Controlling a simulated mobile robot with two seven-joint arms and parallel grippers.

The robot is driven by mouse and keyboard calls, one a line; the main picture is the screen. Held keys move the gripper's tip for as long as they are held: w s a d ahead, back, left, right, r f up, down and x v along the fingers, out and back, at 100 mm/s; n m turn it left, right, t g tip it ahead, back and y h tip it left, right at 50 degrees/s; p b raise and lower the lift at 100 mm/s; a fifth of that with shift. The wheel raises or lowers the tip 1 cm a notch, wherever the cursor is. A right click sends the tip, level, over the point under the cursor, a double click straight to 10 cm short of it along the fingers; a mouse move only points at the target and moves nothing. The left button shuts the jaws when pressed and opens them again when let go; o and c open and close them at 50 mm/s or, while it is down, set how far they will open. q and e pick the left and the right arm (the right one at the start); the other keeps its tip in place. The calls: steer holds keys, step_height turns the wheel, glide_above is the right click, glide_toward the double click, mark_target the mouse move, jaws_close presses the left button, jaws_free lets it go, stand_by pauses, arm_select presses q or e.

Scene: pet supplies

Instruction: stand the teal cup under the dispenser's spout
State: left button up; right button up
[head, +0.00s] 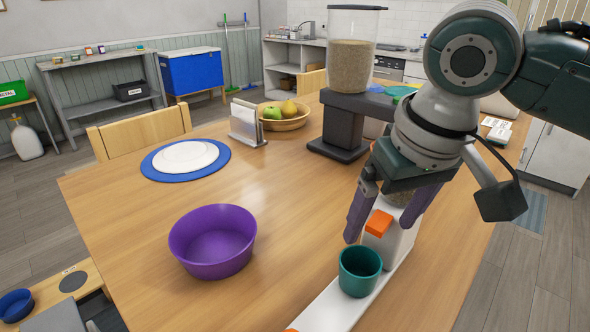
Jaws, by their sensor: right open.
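The teal cup (360,275) stands upright and looks empty, on or against the long white base (335,305) of a white dispenser (397,240). The dispenser's orange spout (378,223) shows just behind and above the cup; I cannot tell whether the cup is directly under it. My right gripper (378,233) is open, its two purple-grey fingers pointing down on either side of the spout area, above and behind the cup. It does not appear to touch the cup. The gripper hides much of the dispenser's upper part. My left gripper is not in view.
A second, larger dispenser (351,62) with a dark stand holds grain farther back. A purple bowl (213,240), a blue mat (218,156) with white plates, a napkin holder (246,124) and a fruit bowl (287,119) stand on the wooden table. Bare tabletop lies between the purple bowl and dispenser.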

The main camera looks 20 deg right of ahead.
steer(key=s+a+f+n+y, duration=0.2)
steer(key=s+a+f+n, duration=0.1)
steer(key=s+a, duration=0.5)
steer(key=s+d+h, duration=0.1)
steer(key=s+d, duration=0.1)
steer(key=s, duration=0.8)
steer(key=shift+d+f, duration=0.15)
steer(key=shift+f, duration=0.05)
